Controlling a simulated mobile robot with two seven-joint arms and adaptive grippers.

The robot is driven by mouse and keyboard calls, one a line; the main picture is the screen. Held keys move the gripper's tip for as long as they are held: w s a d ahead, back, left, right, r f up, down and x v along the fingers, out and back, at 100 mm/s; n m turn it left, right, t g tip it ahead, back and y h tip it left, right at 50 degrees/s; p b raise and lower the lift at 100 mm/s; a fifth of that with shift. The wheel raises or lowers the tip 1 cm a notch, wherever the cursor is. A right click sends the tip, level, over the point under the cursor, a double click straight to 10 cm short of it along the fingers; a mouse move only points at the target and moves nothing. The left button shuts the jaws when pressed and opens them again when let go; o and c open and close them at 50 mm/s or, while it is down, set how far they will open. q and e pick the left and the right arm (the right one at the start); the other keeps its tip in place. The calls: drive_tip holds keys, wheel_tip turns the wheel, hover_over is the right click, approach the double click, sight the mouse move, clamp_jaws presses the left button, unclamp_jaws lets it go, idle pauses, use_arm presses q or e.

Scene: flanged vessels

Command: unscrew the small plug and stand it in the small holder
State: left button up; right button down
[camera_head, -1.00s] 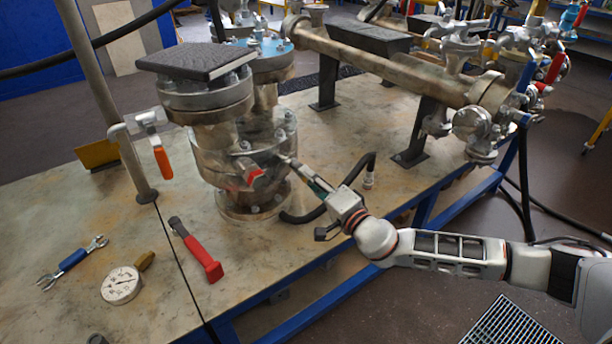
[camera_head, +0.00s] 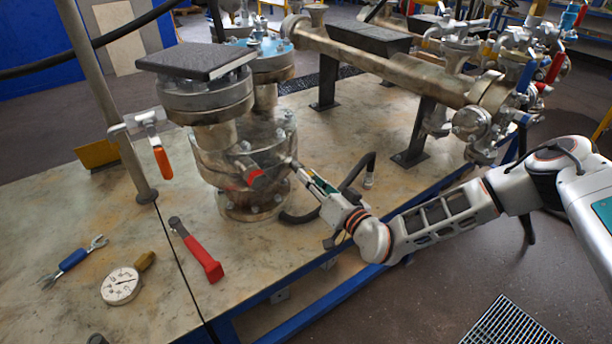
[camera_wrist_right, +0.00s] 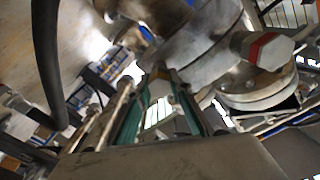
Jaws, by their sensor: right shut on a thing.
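My right gripper (camera_head: 297,168) reaches the right side of the flanged metal vessel (camera_head: 215,145). It is shut on a small piece at the vessel's wall, apparently the small plug. The fingers mostly hide this piece. In the wrist view, the right gripper's fingers (camera_wrist_right: 163,78) close together against the vessel's metal side. A larger hexagonal stub with a red band (camera_head: 256,177) sticks out of the vessel just left of the gripper, and it also shows in the wrist view (camera_wrist_right: 266,48). I cannot make out the small holder for certain. My left gripper is not in view.
A black hose (camera_head: 350,190) curves close to my right gripper. A red-handled tool (camera_head: 197,250), a pressure gauge (camera_head: 121,286) and a blue-handled wrench (camera_head: 74,260) lie on the bench. A long pipe (camera_head: 385,65) runs behind. The bench between vessel and pipe is clear.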

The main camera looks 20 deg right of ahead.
drive_tip(key=shift+n, duration=0.9)
drive_tip(key=c, duration=1.7)
unclamp_jaws()
drive_tip(key=v, duration=1.2)
drive_tip(key=shift+a, duration=0.1)
drive_tip(key=shift+c, duration=0.4)
